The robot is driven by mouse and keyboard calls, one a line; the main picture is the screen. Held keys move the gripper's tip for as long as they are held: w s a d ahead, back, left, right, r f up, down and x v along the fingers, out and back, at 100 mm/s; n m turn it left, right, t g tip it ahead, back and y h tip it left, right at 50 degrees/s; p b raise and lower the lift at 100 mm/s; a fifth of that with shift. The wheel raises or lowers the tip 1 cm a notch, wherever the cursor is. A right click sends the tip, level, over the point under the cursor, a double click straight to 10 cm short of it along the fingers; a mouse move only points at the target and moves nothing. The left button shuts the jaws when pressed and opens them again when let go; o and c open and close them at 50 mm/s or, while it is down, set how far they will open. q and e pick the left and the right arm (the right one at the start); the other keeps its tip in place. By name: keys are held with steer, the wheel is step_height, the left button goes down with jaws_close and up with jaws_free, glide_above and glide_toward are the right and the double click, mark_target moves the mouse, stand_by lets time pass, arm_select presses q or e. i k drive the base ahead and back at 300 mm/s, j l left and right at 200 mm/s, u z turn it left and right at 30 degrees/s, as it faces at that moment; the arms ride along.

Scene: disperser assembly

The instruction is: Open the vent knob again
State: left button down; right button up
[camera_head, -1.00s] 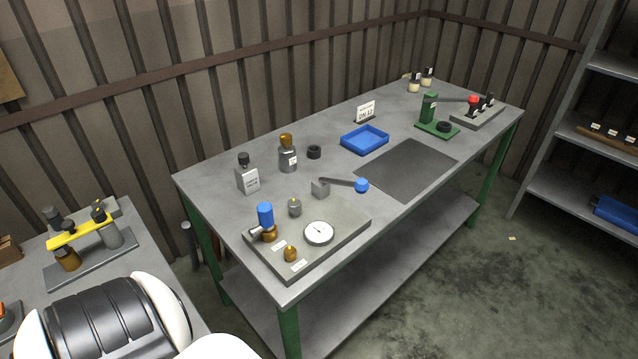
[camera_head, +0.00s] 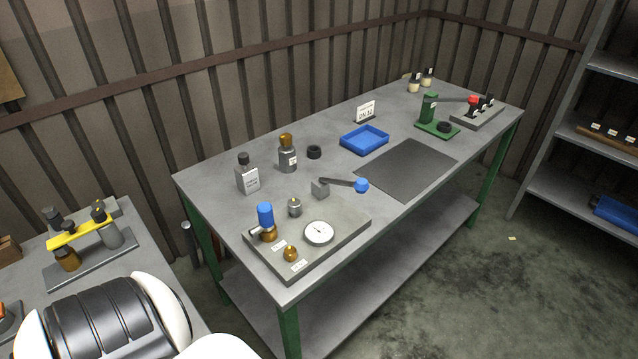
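A grey panel (camera_head: 338,247) lies on the near end of the workbench. It carries a brass valve with a blue handle or cap (camera_head: 265,215), a round white gauge (camera_head: 319,232), and a small brass knob (camera_head: 291,253) at the front edge. Two white labels lie on the panel near the brass parts; their text is too small to read, so I cannot tell which part is the vent knob. A lever with a blue ball end (camera_head: 361,185) rises from a grey block behind the panel. Neither of my grippers is in view.
The workbench (camera_head: 225,174) also bears a grey canister (camera_head: 247,175), a brown-capped bottle (camera_head: 287,155), a black ring (camera_head: 314,152), a blue tray (camera_head: 364,140), a dark mat (camera_head: 408,170) and a green press (camera_head: 432,115). A side table with a yellow-barred rack (camera_head: 82,233) stands left.

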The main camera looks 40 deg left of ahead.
mark_target(290, 253)
steer(key=u, duration=1.45)
